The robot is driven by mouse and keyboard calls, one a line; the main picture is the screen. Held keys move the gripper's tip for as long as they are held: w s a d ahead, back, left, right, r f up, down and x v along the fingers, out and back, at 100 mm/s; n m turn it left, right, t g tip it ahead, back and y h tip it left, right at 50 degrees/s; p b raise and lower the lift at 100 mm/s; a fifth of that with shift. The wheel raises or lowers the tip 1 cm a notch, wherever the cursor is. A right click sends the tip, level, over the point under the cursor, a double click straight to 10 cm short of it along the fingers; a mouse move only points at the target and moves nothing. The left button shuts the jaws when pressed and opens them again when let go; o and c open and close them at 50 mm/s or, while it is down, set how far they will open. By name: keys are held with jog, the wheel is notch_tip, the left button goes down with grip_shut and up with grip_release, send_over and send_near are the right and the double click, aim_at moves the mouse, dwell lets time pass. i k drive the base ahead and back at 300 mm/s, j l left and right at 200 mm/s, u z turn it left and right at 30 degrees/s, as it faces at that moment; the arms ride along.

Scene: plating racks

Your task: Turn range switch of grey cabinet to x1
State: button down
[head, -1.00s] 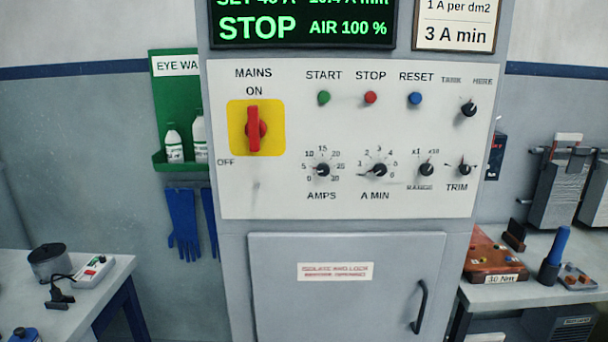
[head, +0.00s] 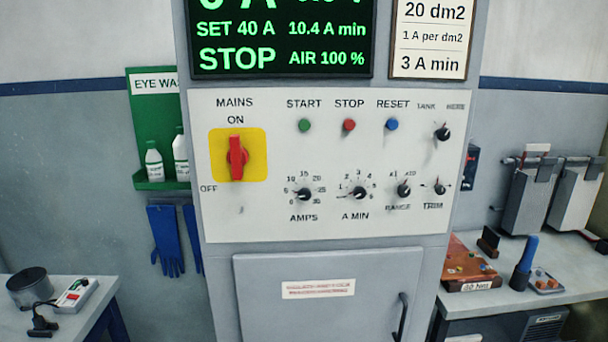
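The grey cabinet (head: 225,225) stands in the middle of the head view with a white control panel. The range switch (head: 404,189) is a small black knob low on the right of the panel, above the word RANGE. The marks x1 at its upper left and x10 at its upper right show above it. The knob's pointer is too small to read surely. My gripper is not in view.
Near the range switch are the A MIN knob (head: 359,193), the TRIM knob (head: 440,189) and the TANK knob (head: 442,133). The red mains switch (head: 236,158) points to ON. The display (head: 280,40) reads STOP. Side benches hold tools. The panel front is clear.

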aim_at(404, 191)
jog(key=k+l, duration=0.25)
jog(key=l, duration=0.15)
jog(key=k+j+z, duration=0.15)
jog(key=k, duration=0.35)
jog(key=k+l, duration=0.1)
jog(key=k, duration=0.2)
jog(key=k+l+u, duration=0.1)
jog(key=k, duration=0.2)
